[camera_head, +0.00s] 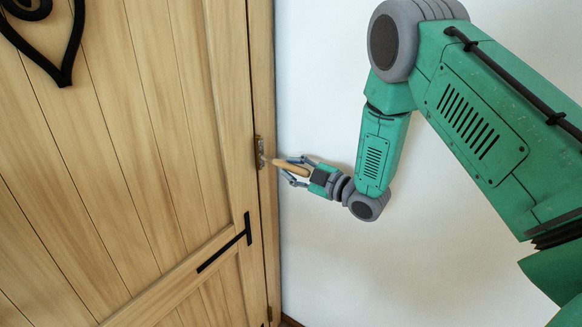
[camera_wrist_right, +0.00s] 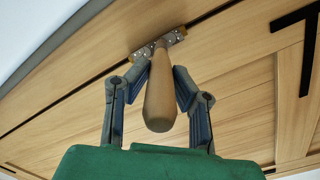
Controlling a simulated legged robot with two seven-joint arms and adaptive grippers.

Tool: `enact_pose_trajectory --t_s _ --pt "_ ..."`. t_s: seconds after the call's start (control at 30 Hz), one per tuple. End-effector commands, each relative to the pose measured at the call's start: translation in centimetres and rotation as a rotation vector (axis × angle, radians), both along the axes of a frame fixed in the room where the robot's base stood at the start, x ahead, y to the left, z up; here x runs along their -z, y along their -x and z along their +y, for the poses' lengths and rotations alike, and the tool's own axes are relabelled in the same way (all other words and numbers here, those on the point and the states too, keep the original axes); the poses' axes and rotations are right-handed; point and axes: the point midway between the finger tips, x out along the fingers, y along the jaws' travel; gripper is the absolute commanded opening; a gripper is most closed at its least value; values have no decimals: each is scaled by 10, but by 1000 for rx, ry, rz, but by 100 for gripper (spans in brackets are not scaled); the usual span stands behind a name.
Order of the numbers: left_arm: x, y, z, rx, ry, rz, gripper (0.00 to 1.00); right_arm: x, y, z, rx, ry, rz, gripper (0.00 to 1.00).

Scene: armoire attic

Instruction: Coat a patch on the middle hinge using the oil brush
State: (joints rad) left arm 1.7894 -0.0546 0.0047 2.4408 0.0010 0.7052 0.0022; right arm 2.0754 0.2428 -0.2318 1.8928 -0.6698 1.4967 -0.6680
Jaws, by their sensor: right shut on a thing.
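My right gripper (camera_head: 294,171) is shut on the wooden handle of the oil brush (camera_head: 288,165). In the right wrist view, the gripper's fingers (camera_wrist_right: 157,85) stand on both sides of the brush's tan handle (camera_wrist_right: 160,95), whose rounded end faces the camera. The brush's far end points at the middle hinge (camera_head: 260,152), a small metal piece on the edge of the wooden door. In the right wrist view the hinge (camera_wrist_right: 174,38) lies just beyond the handle. The bristles are too small and hidden to make out, and I cannot tell whether they touch the hinge. My left gripper is not in view.
The wooden door (camera_head: 150,150) fills the left side, with black ironwork (camera_head: 66,75) at top left and a black strap (camera_head: 225,252) below the hinge. A lower hinge (camera_head: 270,312) shows near the floor. The white wall (camera_head: 330,260) to the right is bare.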

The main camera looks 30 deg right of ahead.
Motion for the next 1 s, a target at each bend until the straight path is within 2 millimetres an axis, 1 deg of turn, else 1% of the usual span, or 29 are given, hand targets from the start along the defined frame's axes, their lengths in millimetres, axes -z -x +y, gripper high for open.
enact_pose_trajectory --t_s 0.03,0.27,0.6,0.9,1.0 --pt "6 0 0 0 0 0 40 7 0 0 0 0 0 0" --pt "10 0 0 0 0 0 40 13 0 0 0 0 0 0" --pt "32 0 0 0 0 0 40 41 -1 1 -1 0 -1 0" --pt "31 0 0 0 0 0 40 41 -1 1 0 0 -1 0" --pt "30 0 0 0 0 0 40 41 2 -1 0 0 0 0"
